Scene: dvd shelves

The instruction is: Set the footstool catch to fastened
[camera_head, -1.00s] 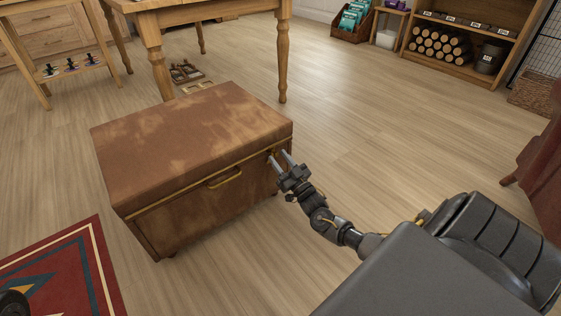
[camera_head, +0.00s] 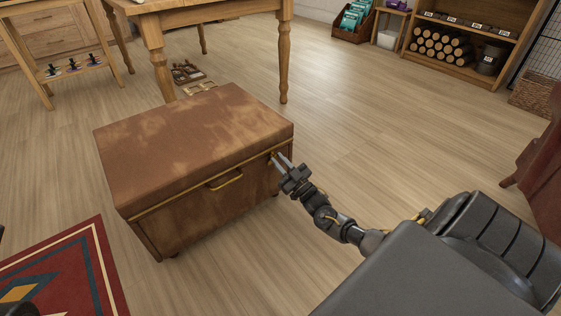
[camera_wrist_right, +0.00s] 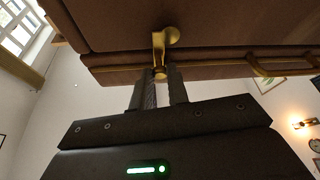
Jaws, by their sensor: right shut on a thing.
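The footstool (camera_head: 198,160) is a brown, worn leather box with a lid, standing on the wood floor in the head view. A brass pull handle (camera_head: 225,180) is on its front. The small brass catch (camera_wrist_right: 159,45) is near the front's right end, with a round knob at its top in the right wrist view. My right gripper (camera_head: 279,157) is at that end of the front. In the right wrist view, its fingers (camera_wrist_right: 161,76) are shut on the catch's lower end. In the head view the fingers partly cover the catch.
A wooden table (camera_head: 155,45) stands behind the footstool. A patterned red rug (camera_head: 75,275) lies at the lower left. A shelf with logs (camera_head: 440,45) is at the far right, and a dark red piece of furniture (camera_head: 540,165) at the right edge. The floor right of the footstool is clear.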

